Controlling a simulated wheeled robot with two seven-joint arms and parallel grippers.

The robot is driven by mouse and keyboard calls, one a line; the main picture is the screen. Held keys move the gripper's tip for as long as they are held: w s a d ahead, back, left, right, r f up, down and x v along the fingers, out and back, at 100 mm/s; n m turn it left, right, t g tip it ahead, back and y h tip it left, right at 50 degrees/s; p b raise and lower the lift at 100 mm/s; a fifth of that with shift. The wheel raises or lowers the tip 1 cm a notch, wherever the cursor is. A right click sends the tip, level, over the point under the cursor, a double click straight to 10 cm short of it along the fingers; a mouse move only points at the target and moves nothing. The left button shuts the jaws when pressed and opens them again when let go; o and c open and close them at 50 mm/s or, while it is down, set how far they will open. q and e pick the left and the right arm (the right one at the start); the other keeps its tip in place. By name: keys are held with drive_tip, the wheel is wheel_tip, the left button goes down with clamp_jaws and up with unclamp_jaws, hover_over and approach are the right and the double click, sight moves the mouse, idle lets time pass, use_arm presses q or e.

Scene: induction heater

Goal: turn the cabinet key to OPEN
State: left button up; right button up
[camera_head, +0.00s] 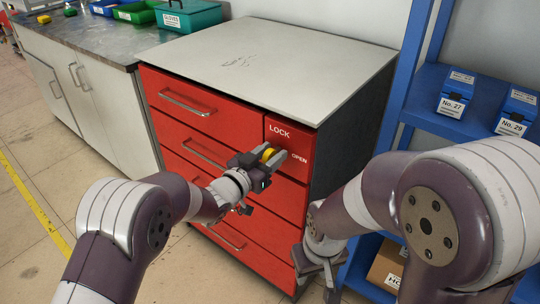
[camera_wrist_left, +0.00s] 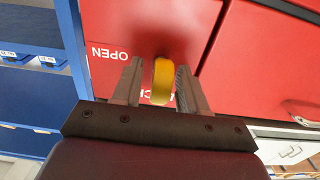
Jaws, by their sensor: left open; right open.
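The red cabinet (camera_head: 196,128) has a yellow key (camera_head: 267,154) in its top right panel. White LOCK (camera_head: 279,132) is printed above the key and OPEN (camera_head: 299,158) to its right. My left gripper (camera_head: 268,158) is at the panel with its fingers around the key. In the left wrist view the yellow key (camera_wrist_left: 162,82) sits between the two open fingers of the left gripper (camera_wrist_left: 159,72), with a small gap visible on the left side. I cannot tell which word the key points to. My right gripper (camera_head: 324,268) hangs low in front of the cabinet's right side, empty.
The cabinet's grey top (camera_head: 270,55) is bare. A blue shelf (camera_head: 425,110) with labelled blue bins (camera_head: 456,92) stands at right. A workbench (camera_head: 95,40) with green bins (camera_head: 187,15) is at left. My right forearm covers part of the shelf.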

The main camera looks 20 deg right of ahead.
use_arm(q)
drive_tip(key=shift+c, duration=0.3)
clamp_jaws()
